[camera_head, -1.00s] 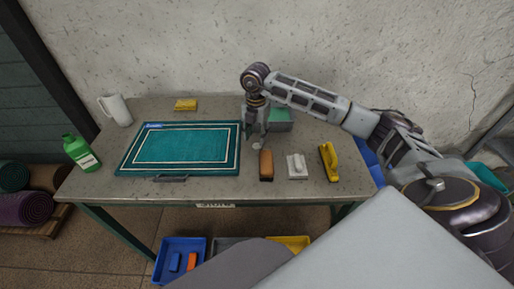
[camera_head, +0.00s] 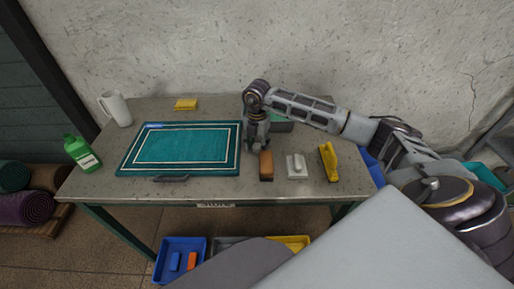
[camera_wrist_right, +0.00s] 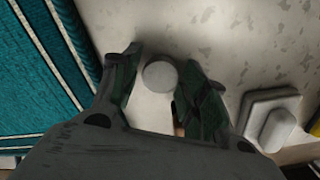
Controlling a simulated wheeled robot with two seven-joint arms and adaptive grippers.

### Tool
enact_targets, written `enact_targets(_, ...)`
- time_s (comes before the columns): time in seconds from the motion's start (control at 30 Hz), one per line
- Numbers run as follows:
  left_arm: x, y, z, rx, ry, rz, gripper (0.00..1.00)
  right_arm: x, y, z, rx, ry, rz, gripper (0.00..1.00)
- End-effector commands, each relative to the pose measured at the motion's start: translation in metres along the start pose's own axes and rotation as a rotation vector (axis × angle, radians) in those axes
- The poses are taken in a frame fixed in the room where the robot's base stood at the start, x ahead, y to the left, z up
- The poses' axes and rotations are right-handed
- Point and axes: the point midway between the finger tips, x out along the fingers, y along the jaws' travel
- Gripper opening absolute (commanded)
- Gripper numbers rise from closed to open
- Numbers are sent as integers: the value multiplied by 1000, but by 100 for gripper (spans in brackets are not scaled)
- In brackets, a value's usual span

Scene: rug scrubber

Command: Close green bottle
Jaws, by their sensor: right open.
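The green bottle (camera_head: 82,153) with a white label stands upright at the left end of the table, well away from my right gripper. My right gripper (camera_head: 257,146) points down just right of the rug. In the right wrist view its fingers (camera_wrist_right: 160,82) are spread, with a small pale round cap (camera_wrist_right: 160,75) between them. The fingers do not appear closed on the cap. The cap is hidden behind the gripper in the head view. My left gripper is not in view.
A teal rug (camera_head: 185,148) lies left of the gripper. A brown brush (camera_head: 266,166), a white-grey scrubber (camera_head: 297,166) and a yellow brush (camera_head: 329,161) lie to the right. A white jug (camera_head: 117,110) and yellow sponge (camera_head: 185,104) are at the back; a green box (camera_head: 283,126) is behind the arm.

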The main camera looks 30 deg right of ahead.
Motion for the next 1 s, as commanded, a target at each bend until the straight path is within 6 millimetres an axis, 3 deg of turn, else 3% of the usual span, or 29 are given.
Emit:
enact_targets(0.27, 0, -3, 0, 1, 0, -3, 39, 0, 0, 0, 0, 0, 0, 44)
enact_targets(0.43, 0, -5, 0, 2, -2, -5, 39, 0, 0, 0, 0, 0, 0, 25)
enact_targets(1.0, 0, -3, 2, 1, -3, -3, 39, -8, 0, 0, 0, 0, 1, 24)
